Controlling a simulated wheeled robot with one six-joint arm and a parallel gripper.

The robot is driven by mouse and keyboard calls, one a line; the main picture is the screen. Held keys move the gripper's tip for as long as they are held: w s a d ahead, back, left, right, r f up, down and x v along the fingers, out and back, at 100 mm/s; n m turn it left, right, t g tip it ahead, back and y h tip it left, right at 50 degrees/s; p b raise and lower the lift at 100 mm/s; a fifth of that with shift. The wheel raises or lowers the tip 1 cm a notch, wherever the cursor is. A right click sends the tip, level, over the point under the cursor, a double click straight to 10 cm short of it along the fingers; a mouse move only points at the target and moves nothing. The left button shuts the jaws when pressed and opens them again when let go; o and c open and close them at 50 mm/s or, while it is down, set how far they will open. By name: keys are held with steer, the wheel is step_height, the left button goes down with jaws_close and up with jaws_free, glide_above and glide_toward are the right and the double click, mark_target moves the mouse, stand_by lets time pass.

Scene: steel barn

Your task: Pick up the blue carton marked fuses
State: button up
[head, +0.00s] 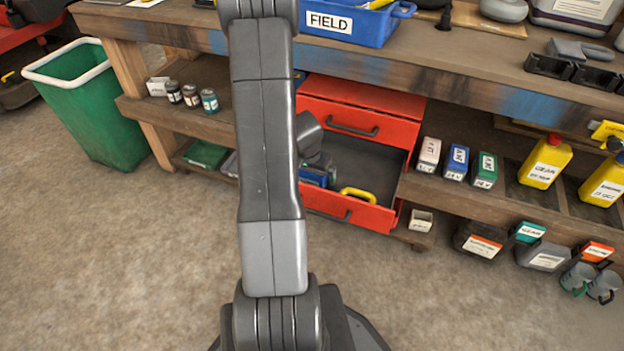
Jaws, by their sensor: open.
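A blue item (314,177) lies in the open red drawer (352,210), partly hidden behind my arm; no marking on it can be read, so I cannot tell if it is the fuses carton. My gripper (322,166) shows only in small part beside my arm, over the drawer and close above the blue item. Its jaws are open; whether they touch the item is hidden. Another blue carton (456,163) stands upright on the shelf right of the drawer; its small label seems to read 24 V, not fuses.
A yellow-handled item (358,195) lies in the drawer's front. A white-topped carton (428,154) and a green carton (484,168) flank the shelf's blue carton. The workbench (450,75) overhangs the drawer. A green bin (95,110) stands left. The front floor is clear.

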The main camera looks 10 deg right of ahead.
steer(key=shift+w+f, duration=0.1)
steer(key=shift+f, duration=0.4)
steer(key=shift+r, duration=0.1)
steer(key=c, duration=1)
